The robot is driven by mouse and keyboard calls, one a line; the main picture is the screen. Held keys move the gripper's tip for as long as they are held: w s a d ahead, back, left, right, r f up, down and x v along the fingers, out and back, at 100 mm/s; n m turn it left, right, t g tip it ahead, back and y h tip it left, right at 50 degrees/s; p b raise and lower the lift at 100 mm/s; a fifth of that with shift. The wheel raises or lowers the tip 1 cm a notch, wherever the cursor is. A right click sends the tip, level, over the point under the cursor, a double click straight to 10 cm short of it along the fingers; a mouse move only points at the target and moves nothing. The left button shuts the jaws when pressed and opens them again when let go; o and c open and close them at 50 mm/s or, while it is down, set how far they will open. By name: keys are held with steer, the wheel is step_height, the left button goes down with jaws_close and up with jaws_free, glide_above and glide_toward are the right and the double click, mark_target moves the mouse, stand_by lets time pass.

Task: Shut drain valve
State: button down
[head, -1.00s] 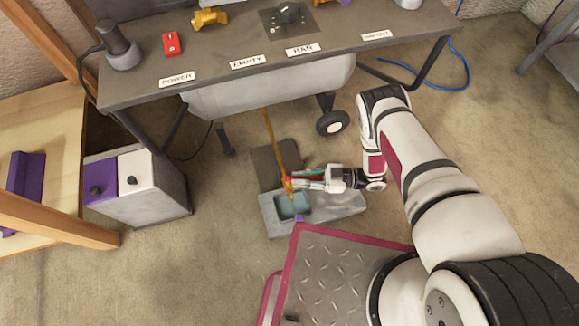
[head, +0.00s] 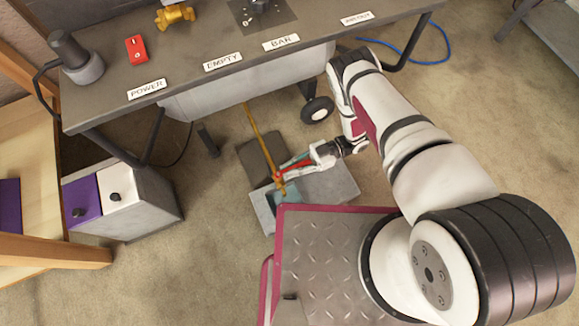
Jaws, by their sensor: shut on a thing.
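The drain valve (head: 279,180) sits at the low end of a thin yellow-brass pipe (head: 258,130) that slopes down from under the bench tank. Its red lever (head: 291,170) points right and slightly up, out to the side of the pipe. My gripper (head: 305,160) comes in from the right and is shut on the red lever; its fingers partly cover the lever. A grey block with a teal-lined basin (head: 262,205) lies on the floor under the pipe's end. The valve's inside and the fingertips are too small to make out.
The bench (head: 200,75) with a white tank (head: 240,85) and a caster wheel (head: 317,110) stands just beyond. A grey cabinet (head: 145,208) with purple and white fronts is at left. A blue hose (head: 410,50) lies on the floor. Carpet is clear at lower left.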

steer(key=c, duration=1.6)
jaws_free()
steer(key=shift+o, duration=0.2)
steer(key=v, duration=1.2)
